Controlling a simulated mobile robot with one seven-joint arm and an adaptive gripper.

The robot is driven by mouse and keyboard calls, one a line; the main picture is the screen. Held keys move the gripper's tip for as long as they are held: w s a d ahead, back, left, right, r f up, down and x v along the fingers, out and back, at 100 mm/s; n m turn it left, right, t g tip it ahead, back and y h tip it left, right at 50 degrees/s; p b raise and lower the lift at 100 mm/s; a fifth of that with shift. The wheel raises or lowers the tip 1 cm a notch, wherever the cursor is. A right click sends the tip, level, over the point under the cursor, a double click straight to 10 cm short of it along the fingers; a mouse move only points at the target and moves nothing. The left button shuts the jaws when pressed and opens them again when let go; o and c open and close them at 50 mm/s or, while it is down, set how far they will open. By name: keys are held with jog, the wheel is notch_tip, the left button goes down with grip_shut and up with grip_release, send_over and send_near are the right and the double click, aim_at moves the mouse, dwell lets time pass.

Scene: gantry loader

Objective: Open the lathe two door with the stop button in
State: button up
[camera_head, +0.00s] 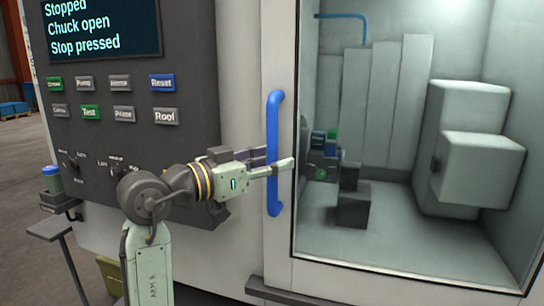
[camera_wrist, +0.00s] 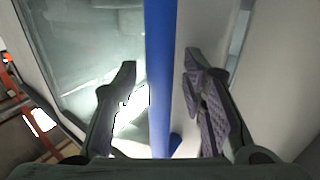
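The lathe door (camera_head: 283,258) has a large glass window and a vertical blue handle (camera_head: 274,200) near its left edge; it looks closed. My gripper (camera_head: 282,163) reaches from the left to the handle's middle. In the wrist view, the blue handle (camera_wrist: 160,80) stands between the two fingers of my gripper (camera_wrist: 160,68), with a visible gap on each side. The fingers are open around it. The display (camera_head: 95,28) reads "Stopped", "Chuck open", "Stop pressed". I cannot make out the stop button itself.
The control panel (camera_head: 135,85) with several labelled buttons and knobs is left of the door, close behind my arm. A dark ledge (camera_head: 285,296) juts out below the door.

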jog(key=shift+c, duration=0.2)
grip_shut()
dwell(0.3)
dwell(0.4)
